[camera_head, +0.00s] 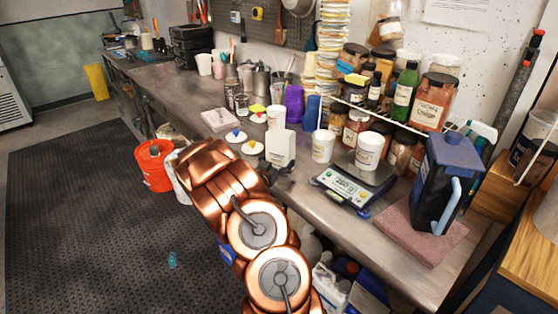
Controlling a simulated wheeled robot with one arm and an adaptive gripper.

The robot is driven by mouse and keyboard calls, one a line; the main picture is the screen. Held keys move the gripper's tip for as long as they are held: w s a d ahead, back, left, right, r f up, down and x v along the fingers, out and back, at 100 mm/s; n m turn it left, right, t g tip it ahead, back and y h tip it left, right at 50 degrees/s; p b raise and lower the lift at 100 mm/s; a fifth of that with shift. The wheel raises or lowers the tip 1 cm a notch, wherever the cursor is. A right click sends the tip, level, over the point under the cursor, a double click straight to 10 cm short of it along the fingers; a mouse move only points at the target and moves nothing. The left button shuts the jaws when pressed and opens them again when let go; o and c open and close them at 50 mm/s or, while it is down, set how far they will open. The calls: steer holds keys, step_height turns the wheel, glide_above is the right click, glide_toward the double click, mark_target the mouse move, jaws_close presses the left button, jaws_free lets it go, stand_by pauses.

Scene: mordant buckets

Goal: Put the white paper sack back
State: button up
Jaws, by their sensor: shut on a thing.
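The white paper sack (281,146) is upright at the front of the long grey counter, with faint small print on its face. My copper arm reaches up to it from below. My dark gripper (277,171) is shut on the sack near its lower part. The arm hides some of the gripper, and I cannot tell whether the sack's base touches the counter.
A white tub (322,146) stands just right of the sack, and a scale (343,190) bears another tub. White lids (252,147) lie to the left. A dark blue jug (440,182) stands far right. An orange bucket (153,165) is on the floor.

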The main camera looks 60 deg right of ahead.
steer(key=shift+f, duration=0.15)
steer(key=o, duration=1.1)
steer(key=shift+r, duration=0.25)
steer(key=shift+a+f, duration=0.1)
steer(key=shift+a, duration=0.3)
steer(key=shift+s+a+b, duration=0.2)
steer(key=shift+a+b, duration=0.35)
steer(key=shift+a, duration=1.3)
steer(key=shift+s+a+b, duration=0.25)
steer(key=shift+a+b, duration=0.3)
steer(key=shift+a, duration=1.35)
steer(key=shift+s+a+b, duration=0.2)
steer(key=shift+a+b, duration=0.35)
steer(key=shift+a, duration=1.3)
